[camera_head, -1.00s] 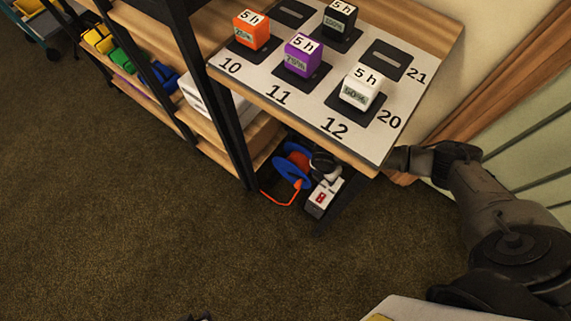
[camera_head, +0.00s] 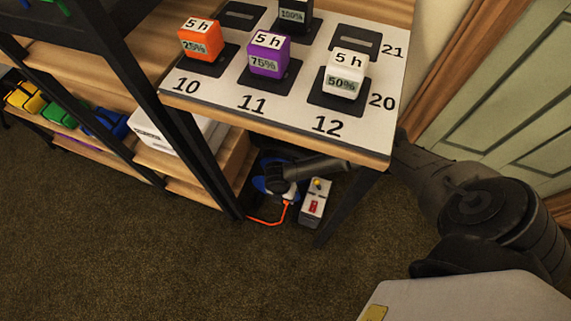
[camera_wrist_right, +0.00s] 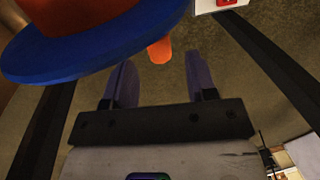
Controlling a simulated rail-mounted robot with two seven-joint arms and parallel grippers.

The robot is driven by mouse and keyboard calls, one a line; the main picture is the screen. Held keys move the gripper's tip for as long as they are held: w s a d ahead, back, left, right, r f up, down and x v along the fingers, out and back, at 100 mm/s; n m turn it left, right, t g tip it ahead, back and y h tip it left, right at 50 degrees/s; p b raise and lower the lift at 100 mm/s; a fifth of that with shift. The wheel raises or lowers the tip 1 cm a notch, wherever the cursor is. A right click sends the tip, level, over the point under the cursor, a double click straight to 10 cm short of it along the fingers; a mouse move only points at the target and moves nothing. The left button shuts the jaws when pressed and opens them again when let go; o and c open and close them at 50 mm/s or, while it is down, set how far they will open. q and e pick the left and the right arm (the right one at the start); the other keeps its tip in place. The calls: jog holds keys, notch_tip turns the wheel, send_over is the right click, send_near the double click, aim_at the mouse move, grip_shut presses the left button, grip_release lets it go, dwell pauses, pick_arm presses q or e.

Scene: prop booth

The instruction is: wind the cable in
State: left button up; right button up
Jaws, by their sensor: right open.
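The cable reel (camera_head: 262,183), with blue flanges, stands under the wooden table, partly hidden behind my right arm. In the right wrist view the reel's blue flange (camera_wrist_right: 110,62) and orange-red winding (camera_wrist_right: 75,18) fill the upper left. The orange cable (camera_head: 268,222) curves on the carpet beside the reel. A short orange piece (camera_wrist_right: 160,50) sticks out by the flange's edge; I cannot tell whether it is a cable end or a handle. My right gripper (camera_wrist_right: 159,82) is open and empty, its fingers pointing toward this piece, just short of it. My left gripper is out of view.
A grey box (camera_head: 314,203) with a red display and yellow knob stands right of the reel. Black table legs (camera_head: 350,207) flank the space. Above, the tabletop holds orange (camera_head: 200,40), purple (camera_head: 268,54) and white (camera_head: 344,74) cubes. The carpet in front is clear.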

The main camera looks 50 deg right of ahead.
jog(key=shift+s+f+b, duration=0.25)
jog(key=shift+f+b, duration=0.25)
jog(key=shift+f, duration=1)
jog(key=shift+c, duration=0.6)
grip_shut()
